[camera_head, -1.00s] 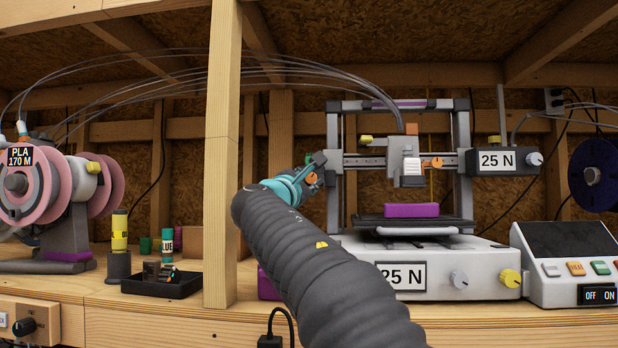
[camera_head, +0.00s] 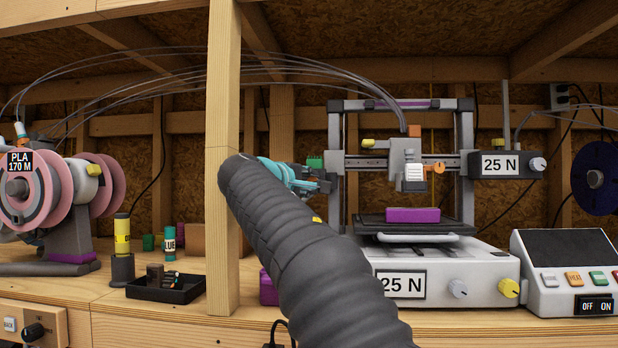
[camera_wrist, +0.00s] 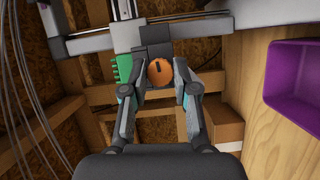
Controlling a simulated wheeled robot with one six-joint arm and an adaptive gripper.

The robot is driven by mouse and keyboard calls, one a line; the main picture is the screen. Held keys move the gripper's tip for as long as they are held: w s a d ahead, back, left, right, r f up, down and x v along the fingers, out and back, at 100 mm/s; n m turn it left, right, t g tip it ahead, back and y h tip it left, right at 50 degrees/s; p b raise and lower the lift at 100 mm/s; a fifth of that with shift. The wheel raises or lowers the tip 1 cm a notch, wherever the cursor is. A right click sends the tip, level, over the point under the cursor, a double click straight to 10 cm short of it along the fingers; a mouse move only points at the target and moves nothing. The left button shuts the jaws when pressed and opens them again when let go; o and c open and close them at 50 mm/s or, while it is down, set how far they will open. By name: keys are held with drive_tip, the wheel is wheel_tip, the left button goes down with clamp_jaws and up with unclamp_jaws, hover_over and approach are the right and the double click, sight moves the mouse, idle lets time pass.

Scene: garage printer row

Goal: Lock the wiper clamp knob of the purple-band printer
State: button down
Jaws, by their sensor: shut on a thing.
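The purple-band printer (camera_head: 336,170) stands right of the wooden post, with a purple band along its top beam. In the wrist view its orange clamp knob (camera_wrist: 159,72), with a dark mark on its face, sits between my two fingers on a grey block. A green toothed wiper (camera_wrist: 122,69) is just left of it; its green also shows in the head view (camera_head: 315,163). My gripper (camera_wrist: 160,70) is shut on the knob. In the head view my gripper (camera_head: 318,186) is at the printer's left upright, and the knob is hidden.
A purple bin (camera_wrist: 292,78) lies to the right in the wrist view. A black tray (camera_head: 168,288) is left of the post. A control box (camera_head: 566,268) stands at the right.

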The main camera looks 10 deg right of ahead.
drive_tip(key=shift+m, duration=0.5)
drive_tip(key=c, duration=0.9)
unclamp_jaws()
drive_tip(key=v, duration=1.2)
drive_tip(key=shift+r, duration=0.3)
